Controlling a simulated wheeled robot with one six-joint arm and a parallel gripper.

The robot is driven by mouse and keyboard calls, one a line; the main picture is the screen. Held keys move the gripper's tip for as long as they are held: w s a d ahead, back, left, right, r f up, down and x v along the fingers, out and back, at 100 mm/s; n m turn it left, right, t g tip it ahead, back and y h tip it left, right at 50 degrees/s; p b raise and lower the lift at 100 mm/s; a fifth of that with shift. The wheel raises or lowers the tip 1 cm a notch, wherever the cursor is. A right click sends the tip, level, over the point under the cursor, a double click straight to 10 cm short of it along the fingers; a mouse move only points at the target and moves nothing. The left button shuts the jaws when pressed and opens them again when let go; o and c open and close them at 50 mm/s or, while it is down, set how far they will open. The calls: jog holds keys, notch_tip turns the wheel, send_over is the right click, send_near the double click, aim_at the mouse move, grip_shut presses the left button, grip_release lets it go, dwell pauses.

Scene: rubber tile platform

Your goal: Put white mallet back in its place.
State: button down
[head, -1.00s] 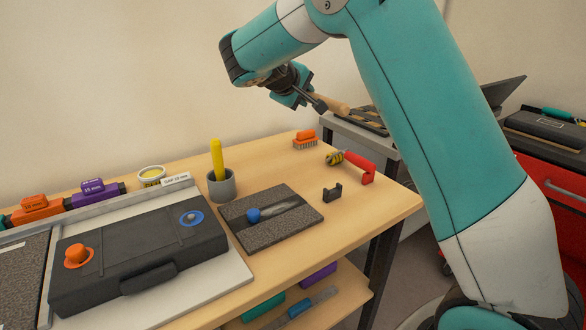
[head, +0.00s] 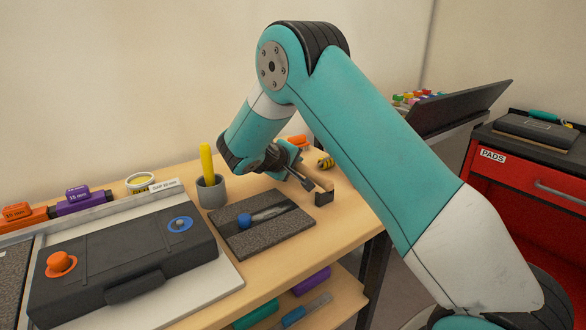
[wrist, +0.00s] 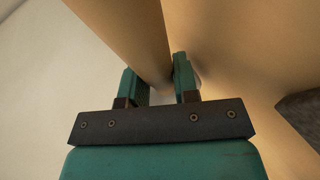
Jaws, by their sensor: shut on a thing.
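My gripper (head: 290,165) is above the back right of the wooden table, pointing down and to the right. It is shut on a tan wooden handle, which fits the white mallet (wrist: 132,38). In the wrist view the handle runs up and left from between the teal fingers (wrist: 160,86). No white mallet head can be made out; it is hidden or out of view. A small black U-shaped holder (head: 324,198) stands on the table just below and to the right of my gripper. I cannot tell whether the handle touches it.
A grey stone slab (head: 268,236) with a blue knob lies left of the holder. A grey cup (head: 211,193) with a yellow stick stands behind it. An orange brush (head: 298,141) and a yellow-black striped piece (head: 325,163) are close behind my gripper. A red cabinet (head: 530,180) stands right.

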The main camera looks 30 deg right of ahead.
jog(key=shift+f, duration=0.55)
jog(key=c, duration=0.9)
grip_release()
jog(key=shift+f, duration=0.15)
jog(key=shift+o, duration=0.2)
jog(key=shift+f, duration=0.15)
jog(key=w+v, duration=0.1)
jog(key=v, duration=1.6)
jog(key=s+a+r+n+g+y, duration=0.1)
jog(key=s+a+y, duration=0.3)
jog(key=s, duration=0.6)
jog(key=s+a+r+n+g+y, duration=0.1)
jog(key=s+a+g+y, duration=0.2)
jog(key=s, duration=0.8)
jog(key=s+a+r+n+g+y, duration=0.1)
jog(key=s+a+r+n+y, duration=0.1)
jog(key=s+a+y, duration=0.5)
jog(key=s, duration=0.3)
jog(key=shift+s+g+y, duration=0.3)
jog(key=shift+s+g, duration=0.05)
jog(key=shift+g, duration=0.05)
